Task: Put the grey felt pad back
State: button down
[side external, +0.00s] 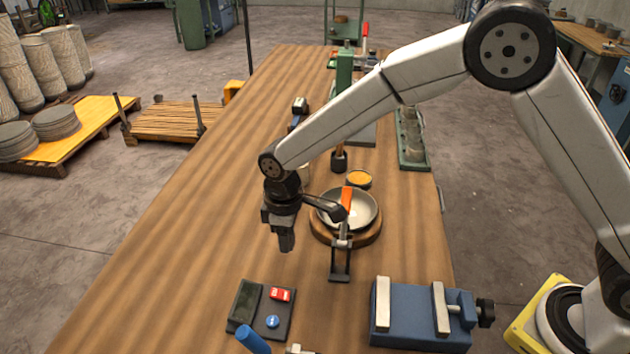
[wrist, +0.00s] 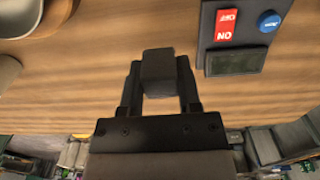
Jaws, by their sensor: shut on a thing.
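The grey felt pad (wrist: 158,70) is a small dark grey block gripped between the fingers of my gripper (wrist: 160,88) in the wrist view. In the side external view, my gripper (side external: 285,232) points down over the wooden bench, left of the bowl, with the pad's end hard to tell from the dark fingers. The pad appears to be above the bench, with bare wood around it. The metal bowl (side external: 362,212) sits on a round wooden base (side external: 372,236).
A control box (side external: 257,322) with a red switch, blue button and dark screen lies in front. A blue vise (side external: 405,325) stands front right, and a small dish of orange-yellow material (side external: 358,179) stands behind the bowl. The bench's left side (side external: 180,260) is clear.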

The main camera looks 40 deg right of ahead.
aim_at(277, 262)
jog(key=shift+w+a+f, duration=0.25)
jog(key=shift+w+f, duration=0.4)
jog(key=shift+f, duration=0.2)
jog(key=shift+w+a+f, duration=0.2)
jog(key=shift+w+f, duration=0.45)
jog(key=shift+f, duration=0.15)
jog(key=shift+w+a+f, duration=0.1)
jog(key=shift+w+f, duration=0.05)
jog(key=shift+f, duration=0.05)
jog(key=shift+w+f, duration=0.1)
jog(key=shift+f, duration=1.5)
jog(key=shift+f, duration=0.15)
jog(key=shift+c, duration=1.5)
grip_release()
notch_tip(277, 262, up, 12)
jog(key=shift+r, duration=0.2)
